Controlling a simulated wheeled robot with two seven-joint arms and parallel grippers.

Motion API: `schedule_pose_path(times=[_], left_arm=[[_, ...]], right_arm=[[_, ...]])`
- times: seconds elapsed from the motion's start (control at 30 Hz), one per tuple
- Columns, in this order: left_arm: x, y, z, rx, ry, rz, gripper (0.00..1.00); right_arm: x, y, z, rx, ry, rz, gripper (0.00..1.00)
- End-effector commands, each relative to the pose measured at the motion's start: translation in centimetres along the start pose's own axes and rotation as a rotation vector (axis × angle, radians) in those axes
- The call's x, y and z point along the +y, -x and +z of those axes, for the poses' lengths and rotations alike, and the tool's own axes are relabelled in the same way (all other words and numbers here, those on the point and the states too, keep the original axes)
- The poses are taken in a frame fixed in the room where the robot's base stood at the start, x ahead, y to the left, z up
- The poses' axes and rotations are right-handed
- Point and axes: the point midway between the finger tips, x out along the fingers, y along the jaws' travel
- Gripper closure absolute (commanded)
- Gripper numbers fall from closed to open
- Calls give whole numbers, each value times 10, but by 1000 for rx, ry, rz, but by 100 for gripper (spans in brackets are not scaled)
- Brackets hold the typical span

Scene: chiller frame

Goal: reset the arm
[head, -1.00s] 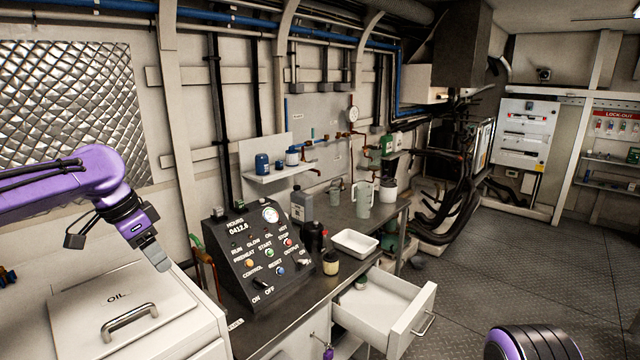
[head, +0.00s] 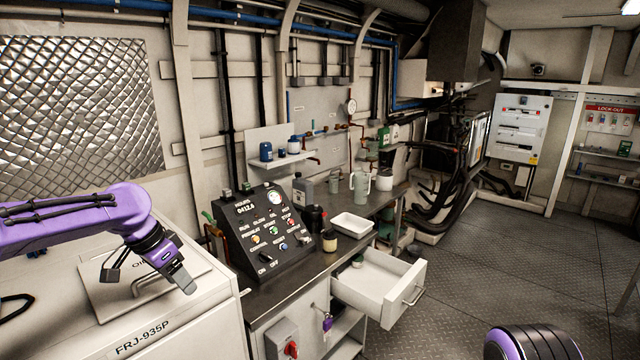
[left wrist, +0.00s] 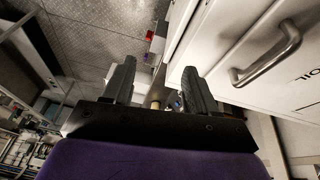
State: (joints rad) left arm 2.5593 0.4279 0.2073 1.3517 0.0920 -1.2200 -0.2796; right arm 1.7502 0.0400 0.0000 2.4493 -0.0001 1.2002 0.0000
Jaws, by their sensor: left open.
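My purple left arm comes in from the left in the head view. Its gripper (head: 184,282) hangs over the white cabinet top beside the oil lid (head: 135,290). In the left wrist view the two dark fingers of the left gripper (left wrist: 158,88) stand apart with nothing held between them. The lid's metal handle (left wrist: 268,55) shows to the right of the fingers, apart from them. My right gripper is not visible; only a rounded black and purple part of mine shows at the bottom right of the head view.
A sloped control panel (head: 268,232) stands on the dark counter right of the left gripper. A drawer (head: 376,284) is pulled out below a white tray (head: 353,223). The floor (head: 500,255) to the right is clear.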

Motion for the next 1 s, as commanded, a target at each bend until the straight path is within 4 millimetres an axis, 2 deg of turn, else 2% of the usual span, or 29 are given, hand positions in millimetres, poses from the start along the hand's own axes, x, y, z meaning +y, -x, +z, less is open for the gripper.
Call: schedule_pose_path(times=[0.03,0.17,0.27,0.37,0.4,0.47,0.5,0.57,0.6,0.67,0.73,0.8,0.87,0.9,1.0], left_arm=[[3,-18,3,-2,20,6,42],[14,-65,10,5,91,17,42],[25,-110,20,10,164,25,42],[40,-170,42,11,263,26,42],[49,-197,54,10,311,24,42],[62,-236,76,11,390,15,42],[70,-261,93,11,443,4,42],[84,-296,121,8,524,-15,42],[94,-317,142,7,577,-32,42],[108,-345,176,4,658,-66,42],[125,-372,220,1,748,-114,42],[141,-392,268,-1,835,-175,42],[155,-403,310,-3,906,-236,42],[164,-406,338,-2,947,-281,42],[181,-401,399,7,1030,-393,42]], right_arm=[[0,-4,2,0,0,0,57],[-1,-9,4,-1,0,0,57],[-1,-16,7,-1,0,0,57],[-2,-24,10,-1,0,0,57],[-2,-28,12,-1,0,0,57],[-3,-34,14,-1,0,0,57],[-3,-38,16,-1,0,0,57],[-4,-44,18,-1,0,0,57],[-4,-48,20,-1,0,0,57],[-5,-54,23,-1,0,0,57],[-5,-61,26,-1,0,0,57],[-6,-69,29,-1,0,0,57],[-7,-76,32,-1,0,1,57],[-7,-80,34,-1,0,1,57],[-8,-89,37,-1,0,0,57]])
